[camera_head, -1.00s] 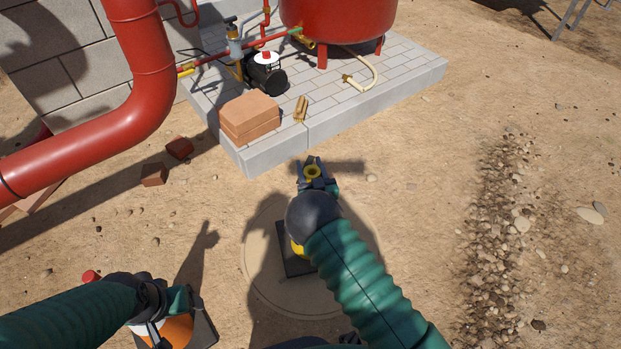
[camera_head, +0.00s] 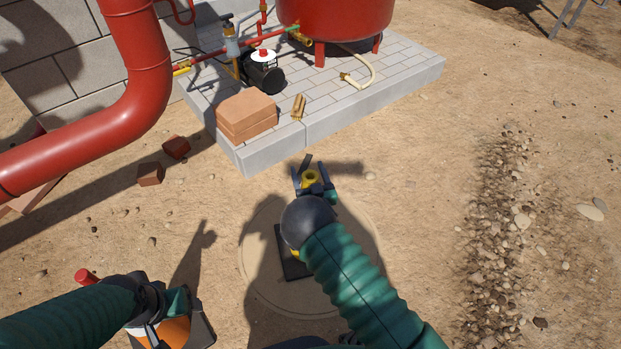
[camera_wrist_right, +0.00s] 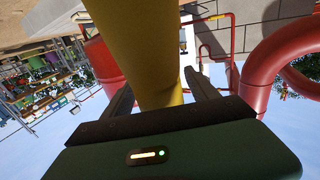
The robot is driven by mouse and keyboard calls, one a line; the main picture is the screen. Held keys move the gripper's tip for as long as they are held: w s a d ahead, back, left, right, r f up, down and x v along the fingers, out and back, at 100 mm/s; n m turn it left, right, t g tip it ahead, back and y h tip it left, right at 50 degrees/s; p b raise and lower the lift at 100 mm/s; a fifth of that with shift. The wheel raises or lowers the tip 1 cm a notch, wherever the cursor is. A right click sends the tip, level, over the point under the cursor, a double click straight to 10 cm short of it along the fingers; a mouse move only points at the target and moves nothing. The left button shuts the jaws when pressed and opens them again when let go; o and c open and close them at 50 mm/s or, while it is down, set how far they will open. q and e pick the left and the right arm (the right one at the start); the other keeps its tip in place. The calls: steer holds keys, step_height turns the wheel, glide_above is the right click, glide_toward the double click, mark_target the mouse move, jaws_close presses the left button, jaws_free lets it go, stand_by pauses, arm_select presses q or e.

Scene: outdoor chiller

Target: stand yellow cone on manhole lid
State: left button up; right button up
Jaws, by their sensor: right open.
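The yellow cone (camera_head: 311,176) stands upright, its dark square base (camera_head: 284,262) on the round sandy-coloured manhole lid (camera_head: 262,288). My right forearm and wrist hide most of its body in the head view. My right gripper (camera_head: 312,180) is open with its fingers around the cone's upper part. In the right wrist view the yellow cone (camera_wrist_right: 146,50) runs between the two spread fingers. My left gripper (camera_head: 168,308) is low at the left, over an orange and white cone (camera_head: 175,331) on a dark base; its fingers are not clear.
A paved plinth (camera_head: 340,110) carries bricks (camera_head: 246,115), a pump (camera_head: 264,75) and a red tank (camera_head: 335,25). A large red pipe (camera_head: 110,140) is at left, with loose bricks (camera_head: 150,174) nearby. Gravel (camera_head: 500,230) lies right; sandy ground between is clear.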

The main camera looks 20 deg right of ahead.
steer(key=s+r+g+p, duration=0.1)
steer(key=s+r+g, duration=0.3)
steer(key=s, duration=0.7)
steer(key=s+r+g+p, duration=0.2)
steer(key=s+r+g, duration=0.2)
steer(key=s, duration=0.7)
steer(key=s+r+g+y+p, duration=0.1)
steer(key=s+r+g+p, duration=0.1)
steer(key=s+r+g, duration=0.2)
steer(key=s+g, duration=0.3)
steer(key=s, duration=0.5)
steer(key=shift+d+r+n, duration=0.15)
steer(key=shift+n, duration=0.15)
